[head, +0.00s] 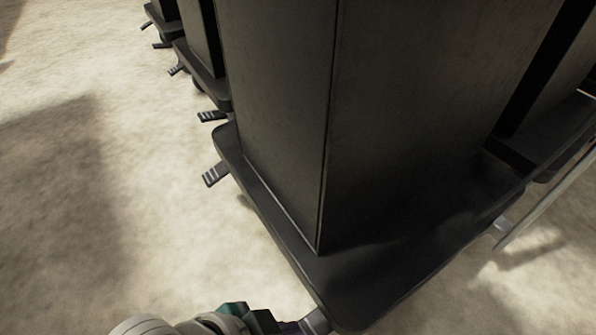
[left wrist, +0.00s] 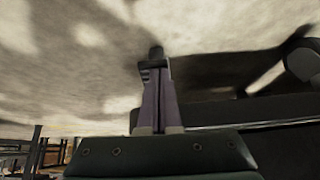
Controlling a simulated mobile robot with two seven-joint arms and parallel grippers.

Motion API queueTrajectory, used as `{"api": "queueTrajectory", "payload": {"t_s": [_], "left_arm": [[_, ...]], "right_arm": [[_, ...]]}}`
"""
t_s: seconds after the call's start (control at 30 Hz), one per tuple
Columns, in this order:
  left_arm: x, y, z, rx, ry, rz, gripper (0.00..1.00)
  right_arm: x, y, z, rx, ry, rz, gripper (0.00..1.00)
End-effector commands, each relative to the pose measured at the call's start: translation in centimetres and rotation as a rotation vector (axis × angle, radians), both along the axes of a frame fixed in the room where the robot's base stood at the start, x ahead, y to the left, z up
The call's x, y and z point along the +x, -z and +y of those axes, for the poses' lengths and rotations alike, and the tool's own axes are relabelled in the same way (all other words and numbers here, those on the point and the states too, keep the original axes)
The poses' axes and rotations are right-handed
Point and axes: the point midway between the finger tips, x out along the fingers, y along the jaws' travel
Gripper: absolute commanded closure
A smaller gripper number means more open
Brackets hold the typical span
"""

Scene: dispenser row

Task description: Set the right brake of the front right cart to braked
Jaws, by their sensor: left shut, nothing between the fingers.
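The nearest cart (head: 400,270) has a tall dark body on a dark flat base with rounded corners. One grey striped brake pedal (head: 214,174) sticks out at the base's far left corner. Another grey pedal (head: 316,322) shows at the near corner, at the bottom edge of the head view. My left gripper (head: 290,326) is beside this near pedal, its fingers purple-grey. In the left wrist view, the left gripper (left wrist: 156,62) is shut and empty, with a small striped part, apparently the pedal (left wrist: 146,76), by its tip. Whether they touch is unclear. My right gripper is not in view.
More dark carts with pedals (head: 211,116) stand in a row behind at the upper left. Another cart base (head: 560,130) is close at the right, with a light bar (head: 548,196) near it. A dark caster (left wrist: 302,62) shows in the wrist view. Pale floor is clear at left.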

Motion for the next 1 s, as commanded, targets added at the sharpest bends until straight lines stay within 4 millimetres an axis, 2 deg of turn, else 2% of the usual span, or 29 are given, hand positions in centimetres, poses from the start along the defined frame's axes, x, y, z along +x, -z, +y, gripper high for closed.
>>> {"api": "queueTrajectory", "payload": {"t_s": [0.03, 0.13, 0.47, 0.77, 1.0], "left_arm": [[-0.2, 0.7, 0.2, 0.004, 0.002, 0.005, 1.00], [-0.3, 1.2, 0.2, 0.003, 0.002, 0.005, 1.00], [-0.2, 0.7, 0.1, 0.001, 0.001, 0.003, 1.00], [-0.2, -0.7, 0.1, 0.001, 0.001, 0.003, 1.00], [-0.2, -0.7, 0.1, 0.001, 0.001, 0.003, 1.00]], "right_arm": [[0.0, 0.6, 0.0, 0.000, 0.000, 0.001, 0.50], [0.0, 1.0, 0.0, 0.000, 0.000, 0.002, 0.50], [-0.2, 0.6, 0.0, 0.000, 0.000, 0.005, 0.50], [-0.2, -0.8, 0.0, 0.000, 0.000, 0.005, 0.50], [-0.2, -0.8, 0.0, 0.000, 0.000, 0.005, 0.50]]}}
